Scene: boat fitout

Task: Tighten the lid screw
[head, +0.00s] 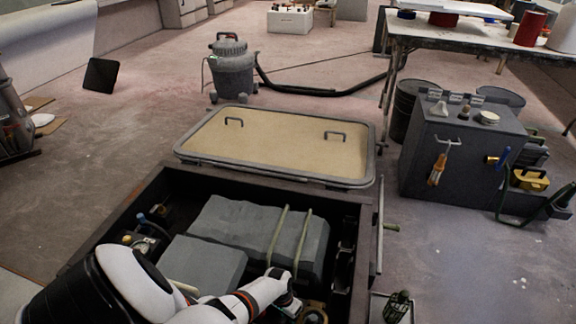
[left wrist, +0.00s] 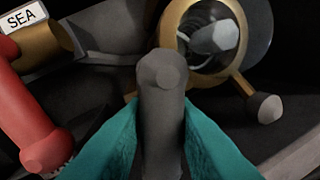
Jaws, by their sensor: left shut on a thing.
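My left gripper (left wrist: 160,140) has teal fingers and is shut on a grey cylindrical piece (left wrist: 163,95) with a rounded, faceted end. I cannot tell whether this piece is the lid screw or a tool. Just beyond it, in the left wrist view, is a round brass fitting (left wrist: 172,28) with a glassy lid. A grey knob (left wrist: 265,108) sits on the end of the fitting's brass arm. In the head view my left arm reaches into the open dark compartment (head: 366,215), with the gripper (head: 287,303) low at its near right. My right gripper is out of view.
A red handle (left wrist: 40,135) with a brass body labelled SEA is close on the left. Grey strapped boxes (head: 235,222) fill the compartment's middle. A beige hatch panel (head: 280,140) lies behind it. A grey cabinet (head: 455,150) stands right.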

